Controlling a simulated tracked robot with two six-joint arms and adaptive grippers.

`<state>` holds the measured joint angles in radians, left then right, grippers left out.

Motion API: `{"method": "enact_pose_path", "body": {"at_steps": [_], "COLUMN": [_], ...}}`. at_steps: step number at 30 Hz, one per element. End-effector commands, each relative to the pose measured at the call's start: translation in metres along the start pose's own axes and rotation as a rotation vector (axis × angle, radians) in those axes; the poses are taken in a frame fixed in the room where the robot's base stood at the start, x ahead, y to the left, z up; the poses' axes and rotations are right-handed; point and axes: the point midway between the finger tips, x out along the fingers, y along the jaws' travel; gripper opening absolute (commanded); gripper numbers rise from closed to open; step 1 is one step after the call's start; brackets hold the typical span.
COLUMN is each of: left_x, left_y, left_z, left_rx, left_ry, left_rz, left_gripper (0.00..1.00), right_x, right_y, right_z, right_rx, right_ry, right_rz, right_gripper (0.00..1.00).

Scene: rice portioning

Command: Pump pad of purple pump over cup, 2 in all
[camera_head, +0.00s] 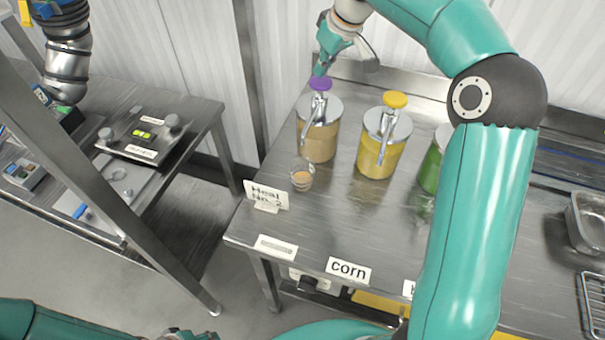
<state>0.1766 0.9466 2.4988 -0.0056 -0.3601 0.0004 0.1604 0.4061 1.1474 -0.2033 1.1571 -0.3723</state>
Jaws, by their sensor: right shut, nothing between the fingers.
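The purple pump has a purple pad (320,84) on top of a metal-lidded jar (318,141) with tan contents. A small clear cup (302,174) with some tan content at its bottom stands in front of it, near its spout. My right gripper (320,70) is shut and empty, its fingertips pointing down just above the purple pad; I cannot tell whether they touch it. My left arm shows only at the lower left edge, with part of what may be its gripper (185,334) cut off by the bottom edge.
A yellow pump jar (378,152) stands right of the purple one, and a green jar (432,167) is partly behind my right arm. A meal sign (267,195) stands left of the cup. Labels, including corn (348,270), lie along the front edge. A metal pan (590,220) is at right.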

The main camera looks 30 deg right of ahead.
Motion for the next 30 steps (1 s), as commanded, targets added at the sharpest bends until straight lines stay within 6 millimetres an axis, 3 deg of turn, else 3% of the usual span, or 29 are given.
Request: {"method": "enact_pose_path", "body": {"at_steps": [5, 12, 22, 30], "left_x": [-0.004, -0.024, -0.018, -0.019], "left_y": [0.001, 0.009, 0.007, 0.007], "left_z": [0.000, 0.000, 0.000, 0.000], "left_rx": [0.000, 0.000, 0.000, 0.000], "left_ry": [0.000, 0.000, 0.000, 0.000], "left_rz": [0.000, 0.000, 0.000, 0.000], "left_gripper": [0.40, 0.40, 0.40, 0.40], "right_x": [-0.004, -0.025, -0.050, -0.056], "right_y": [0.000, 0.000, 0.000, 0.000], "right_z": [-0.002, -0.011, -0.022, -0.023], "right_rx": [0.000, 0.000, 0.000, 0.000], "right_ry": [0.001, 0.001, 0.003, 0.000], "right_rz": [0.000, 0.001, 0.001, 0.000], "right_gripper": [0.00, 0.00, 0.00, 0.00]}}
